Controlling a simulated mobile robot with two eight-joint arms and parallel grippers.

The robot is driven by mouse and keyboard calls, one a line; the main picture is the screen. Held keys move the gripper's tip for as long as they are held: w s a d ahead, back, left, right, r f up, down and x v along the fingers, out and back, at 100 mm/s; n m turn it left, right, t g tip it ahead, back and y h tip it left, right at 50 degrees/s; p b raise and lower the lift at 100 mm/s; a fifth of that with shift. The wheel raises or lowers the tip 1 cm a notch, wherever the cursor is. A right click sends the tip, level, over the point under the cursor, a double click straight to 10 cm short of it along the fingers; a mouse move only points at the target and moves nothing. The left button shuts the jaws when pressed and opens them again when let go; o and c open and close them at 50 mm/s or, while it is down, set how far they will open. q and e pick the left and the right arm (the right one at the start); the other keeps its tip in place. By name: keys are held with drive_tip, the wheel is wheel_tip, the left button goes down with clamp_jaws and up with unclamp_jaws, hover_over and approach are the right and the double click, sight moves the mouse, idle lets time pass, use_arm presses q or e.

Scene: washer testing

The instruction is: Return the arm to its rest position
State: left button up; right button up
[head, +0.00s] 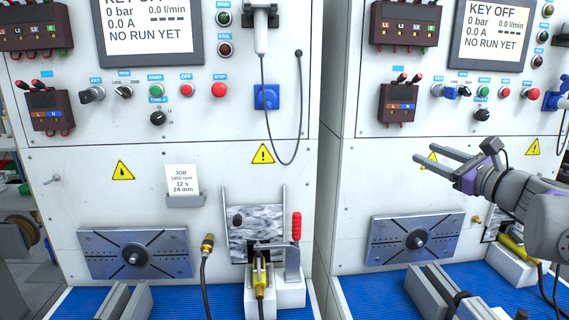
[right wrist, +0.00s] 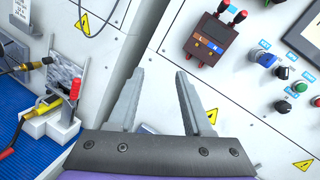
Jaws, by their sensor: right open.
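My right gripper (head: 432,161) is in the right part of the head view, in front of the right washer test panel (head: 360,170). Its two fingers point left and are spread apart with nothing between them. In the right wrist view the open fingers (right wrist: 160,95) reach toward the white panel front and the gap between the two panels. No contact with the panel can be made out. The right arm comes in from the right edge of the head view. My left gripper does not show in either view.
The left panel (head: 90,215) carries a display (head: 148,30), knobs, a job card (head: 181,178) and a slotted plate (head: 135,252). A clamp with a red handle (head: 296,226) stands on the blue mat (head: 210,305). A cable (head: 266,110) hangs there. Right-panel knobs (head: 483,91) lie above my gripper.

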drive_tip(key=s+a+f+n+g, duration=0.3)
drive_tip(key=s+a+f+n, duration=0.15)
drive_tip(key=f, duration=0.35)
drive_tip(key=s+a+f+n+g, duration=0.2)
drive_tip(key=s+a+f+n, duration=0.3)
drive_tip(key=f, duration=0.3)
drive_tip(key=s+a+f+n+g, duration=0.35)
drive_tip(key=a+f+n, duration=0.2)
drive_tip(key=f, duration=0.35)
drive_tip(key=s+d+f+n+g+h, duration=0.1)
drive_tip(key=s+f+n+h, duration=0.5)
drive_tip(key=s+f+n, duration=0.6)
drive_tip(key=s+f+g, duration=0.1)
drive_tip(key=s+f, duration=0.5)
drive_tip(key=f, duration=0.4)
drive_tip(key=shift+s+g+h, duration=0.3)
drive_tip(key=shift+g+h, duration=0.05)
drive_tip(key=shift+h, duration=0.05)
drive_tip(key=shift+d, duration=0.15)
